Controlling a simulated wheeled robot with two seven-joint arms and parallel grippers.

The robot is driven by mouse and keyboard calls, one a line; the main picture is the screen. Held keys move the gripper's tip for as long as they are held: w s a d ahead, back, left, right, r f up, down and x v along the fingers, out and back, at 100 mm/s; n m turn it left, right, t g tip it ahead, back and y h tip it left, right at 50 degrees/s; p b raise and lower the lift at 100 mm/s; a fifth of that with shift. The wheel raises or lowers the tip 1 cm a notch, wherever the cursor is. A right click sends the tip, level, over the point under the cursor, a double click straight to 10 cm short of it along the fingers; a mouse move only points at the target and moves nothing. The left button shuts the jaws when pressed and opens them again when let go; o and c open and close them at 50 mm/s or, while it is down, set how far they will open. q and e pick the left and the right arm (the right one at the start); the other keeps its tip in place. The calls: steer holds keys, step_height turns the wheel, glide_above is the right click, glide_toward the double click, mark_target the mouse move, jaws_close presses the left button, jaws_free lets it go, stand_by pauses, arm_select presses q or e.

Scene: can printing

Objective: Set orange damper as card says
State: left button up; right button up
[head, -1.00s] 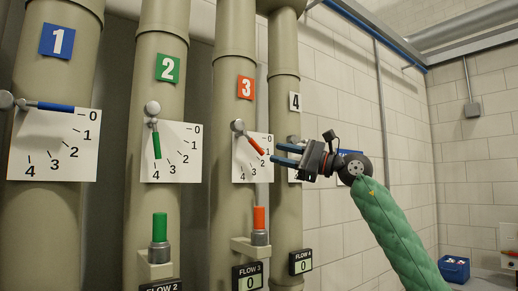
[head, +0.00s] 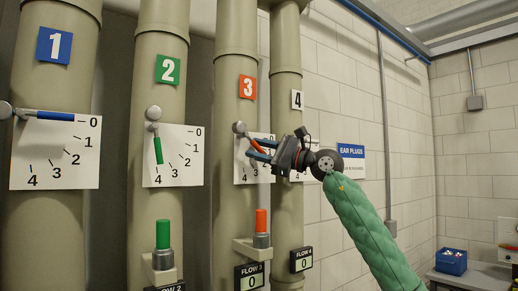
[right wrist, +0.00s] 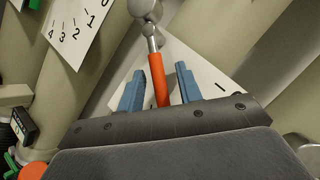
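The orange damper handle (head: 257,145) hangs from a silver pivot on pipe 3 and slants down to the right in front of a white dial card (head: 240,172). My right gripper (head: 251,148) is at the handle and covers much of that dial, so its numbers are mostly hidden. In the right wrist view the orange handle (right wrist: 160,84) stands between the two blue fingers. The fingers are open, with a gap on each side. My left gripper is not in view.
Blue handle (head: 55,115) on pipe 1 points right towards 0. Green handle (head: 158,150) on pipe 2 points downward. A FLOW 3 display (head: 249,276) reads 0 below an orange-topped fitting (head: 261,222). A blue bin (head: 451,261) stands at far right.

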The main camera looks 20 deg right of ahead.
jaws_close()
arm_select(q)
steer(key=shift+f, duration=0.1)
arm_select(e)
steer(key=shift+d+n+g+b, duration=0.1)
steer(key=shift+n+g+b, duration=0.2)
steer(key=shift+b, duration=0.1)
steer(key=shift+d+r+n+g+b, duration=0.2)
steer(key=shift+r+n+g+b, duration=0.15)
steer(key=shift+n, duration=0.25)
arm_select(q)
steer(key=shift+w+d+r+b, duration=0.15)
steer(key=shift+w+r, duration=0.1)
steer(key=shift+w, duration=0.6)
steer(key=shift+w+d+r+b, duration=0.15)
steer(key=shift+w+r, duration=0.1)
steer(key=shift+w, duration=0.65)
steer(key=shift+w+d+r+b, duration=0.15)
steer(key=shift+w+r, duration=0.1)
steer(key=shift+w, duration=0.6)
arm_select(e)
steer(key=shift+w+d+r+n+g+h, duration=0.2)
steer(key=shift+r+n+g+h, duration=0.4)
steer(key=shift+n, duration=0.4)
steer(key=shift+f, duration=0.1)
